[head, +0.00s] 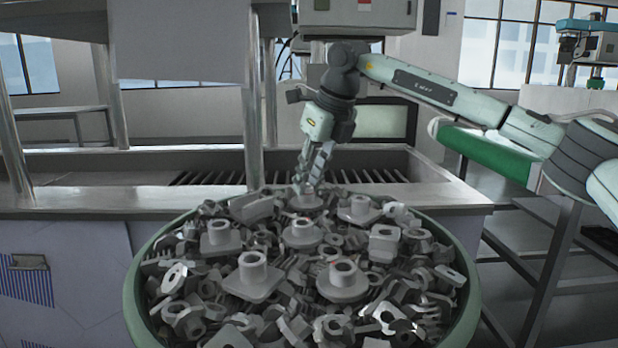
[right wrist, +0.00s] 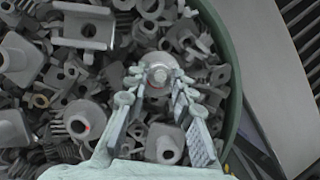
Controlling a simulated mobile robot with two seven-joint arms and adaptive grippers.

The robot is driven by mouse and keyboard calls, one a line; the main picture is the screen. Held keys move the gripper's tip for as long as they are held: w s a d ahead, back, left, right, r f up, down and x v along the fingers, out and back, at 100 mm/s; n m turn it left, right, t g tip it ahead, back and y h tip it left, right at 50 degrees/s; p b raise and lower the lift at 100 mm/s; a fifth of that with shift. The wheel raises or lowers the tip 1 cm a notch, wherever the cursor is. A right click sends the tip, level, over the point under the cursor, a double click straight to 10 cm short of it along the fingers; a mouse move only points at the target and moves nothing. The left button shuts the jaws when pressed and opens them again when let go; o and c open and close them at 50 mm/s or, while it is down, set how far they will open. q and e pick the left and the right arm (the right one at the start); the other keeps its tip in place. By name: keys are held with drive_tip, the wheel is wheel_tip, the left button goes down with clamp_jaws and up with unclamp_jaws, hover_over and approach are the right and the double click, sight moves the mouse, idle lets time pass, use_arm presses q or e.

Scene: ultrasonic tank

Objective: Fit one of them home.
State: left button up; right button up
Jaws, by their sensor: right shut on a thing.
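A round green tub (head: 468,262) is heaped with grey metal parts. Several flanged parts with a hollow round boss lie on top, among them a square-flanged one (head: 252,280) and a round-flanged one (head: 343,284). My right gripper (head: 308,183) points down at the tub's far side. It is shut on the boss of a flanged part (head: 304,203), which also shows between the fingertips in the right wrist view (right wrist: 158,74). That part sits at heap level; I cannot tell whether it is clear of the heap. My left gripper is not in view.
Behind the tub is a steel bench (head: 110,198) with a sunken tank bay (head: 215,177) of dark slats. Steel posts (head: 254,110) rise at its left. A metal rack (head: 540,265) stands at right. Small brackets and rings fill the rest of the tub.

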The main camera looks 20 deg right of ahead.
drive_tip(key=shift+s+f, duration=0.1)
drive_tip(key=shift+f, duration=0.15)
drive_tip(key=o, duration=0.8)
drive_tip(key=shift+r, duration=0.15)
drive_tip(key=v, duration=1.2)
